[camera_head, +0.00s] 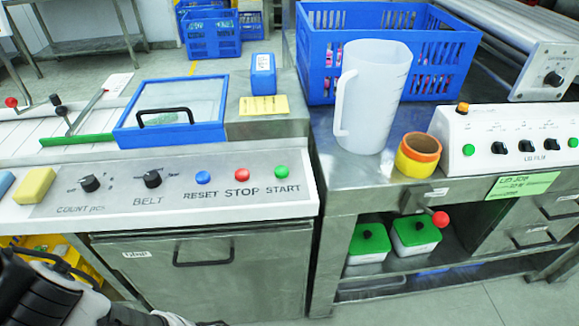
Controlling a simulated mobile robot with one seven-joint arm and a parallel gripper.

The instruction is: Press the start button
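The start button is a small green round button (281,171) on the sloped light control panel, at the right end of its row. The word START is printed just below it. A red stop button (241,174) and a blue reset button (203,177) sit to its left. Nothing covers or touches the green button. Part of my arm shows at the bottom left corner, below and left of the panel. My gripper's fingertips cannot be seen.
Two black knobs (152,179) and a yellow sponge (34,186) are left of the buttons. A blue-framed lid (219,131) lies behind the panel. A white jug (375,95), an orange-yellow ring (418,154) and another control box (511,137) stand right. Space directly before the buttons is clear.

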